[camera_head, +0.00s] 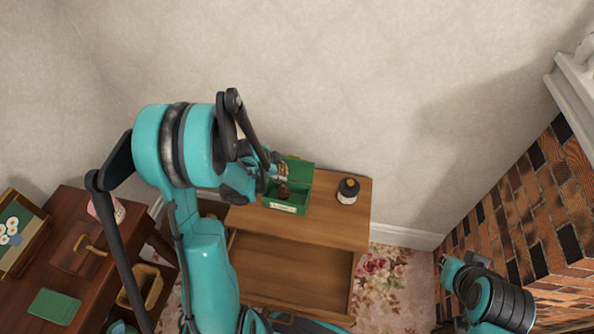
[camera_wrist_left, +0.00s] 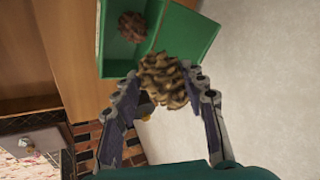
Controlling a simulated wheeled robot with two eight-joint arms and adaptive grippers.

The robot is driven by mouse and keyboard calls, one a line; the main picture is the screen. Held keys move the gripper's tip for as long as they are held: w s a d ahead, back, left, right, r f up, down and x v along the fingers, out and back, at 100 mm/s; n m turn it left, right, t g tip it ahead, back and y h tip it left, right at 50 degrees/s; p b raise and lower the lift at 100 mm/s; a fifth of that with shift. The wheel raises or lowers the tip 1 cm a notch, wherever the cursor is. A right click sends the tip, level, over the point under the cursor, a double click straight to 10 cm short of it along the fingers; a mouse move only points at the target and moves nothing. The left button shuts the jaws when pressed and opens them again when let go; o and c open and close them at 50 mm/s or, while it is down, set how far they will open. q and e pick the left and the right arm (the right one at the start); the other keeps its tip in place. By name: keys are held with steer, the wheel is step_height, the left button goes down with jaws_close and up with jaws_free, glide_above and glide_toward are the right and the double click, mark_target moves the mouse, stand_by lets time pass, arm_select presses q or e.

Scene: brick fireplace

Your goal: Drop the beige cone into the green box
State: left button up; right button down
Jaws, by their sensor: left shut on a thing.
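A beige, scaly cone (camera_wrist_left: 163,80) is held between the two fingers of my left gripper (camera_wrist_left: 165,95) in the left wrist view. In the head view my left gripper (camera_head: 275,170) is at the back left of the open green box (camera_head: 286,208), and the cone (camera_head: 283,171) shows small at its fingers. The green box (camera_wrist_left: 190,42) lies just beyond the cone in the wrist view. A darker brown cone (camera_wrist_left: 132,27) lies inside the box. My right gripper's fingers do not show; only part of that arm is at the lower right.
The box stands on a wooden cabinet (camera_head: 330,225) with an open front. A dark bottle (camera_head: 348,190) with a pale label stands to the right of the box. A dark desk (camera_head: 70,250) with several items is at the left. A brick fireplace (camera_head: 520,215) is at the right.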

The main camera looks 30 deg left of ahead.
arm_select(q)
step_height(320, 180, down, 6)
steer(key=b, duration=0.4)
steer(key=shift+r, duration=0.1)
steer(key=shift+s, duration=0.1)
steer(key=o, duration=1)
steer(key=shift+r, duration=0.1)
steer(key=v, duration=1.2)
